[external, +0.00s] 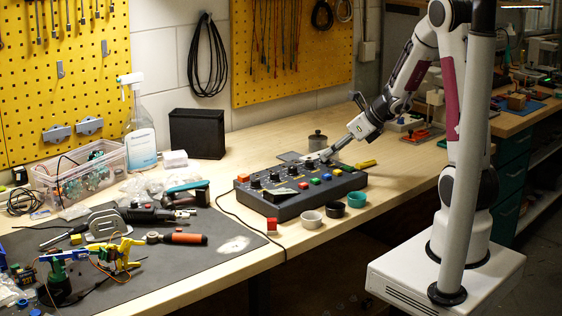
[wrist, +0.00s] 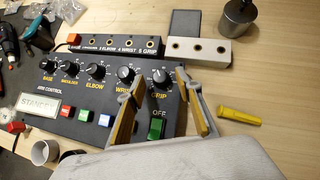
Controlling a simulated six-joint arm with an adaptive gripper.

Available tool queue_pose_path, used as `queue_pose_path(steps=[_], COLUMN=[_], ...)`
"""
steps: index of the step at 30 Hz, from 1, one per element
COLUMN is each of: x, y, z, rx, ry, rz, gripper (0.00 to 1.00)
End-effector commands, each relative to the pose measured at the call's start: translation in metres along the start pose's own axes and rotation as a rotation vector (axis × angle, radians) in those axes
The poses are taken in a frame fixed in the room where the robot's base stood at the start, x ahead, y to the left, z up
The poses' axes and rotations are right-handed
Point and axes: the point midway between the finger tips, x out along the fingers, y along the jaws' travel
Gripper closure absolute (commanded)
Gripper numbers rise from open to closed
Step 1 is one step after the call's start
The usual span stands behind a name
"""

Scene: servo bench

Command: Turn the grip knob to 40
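The dark servo control box (wrist: 108,112) has a row of black knobs labelled base, shoulder, elbow, wrist and grip. The grip knob (wrist: 160,77) is at the right end of the row in the wrist view. My gripper (wrist: 161,75) is open, with its yellow-padded fingers on either side of the grip knob. I cannot tell whether the pads touch the knob. The knob's pointer and scale are too small to read. In the external view my gripper (external: 327,156) is over the right end of the box (external: 294,205), hiding the grip knob.
The wrist knob (wrist: 126,74) is close to my left finger. A green rocker switch (wrist: 156,128) lies between the fingers, nearer the camera. A yellow marker-like object (wrist: 239,117) lies on the bench to the right. Several cups, including a teal cup (external: 357,200), stand before the box.

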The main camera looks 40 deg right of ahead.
Motion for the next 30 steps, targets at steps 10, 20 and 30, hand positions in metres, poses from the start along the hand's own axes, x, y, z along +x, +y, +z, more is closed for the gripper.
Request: queue_pose_path(steps=[10,20,30], x=[0.014,0.015,0.015], y=[0.000,0.000,0.000], z=[0.000,0.000,0.000], rx=[0.000,0.001,0.000], ry=[0.001,0.000,0.000], rz=[-0.001,-0.001,0.000], gripper=[0.65,0.73,1.00])
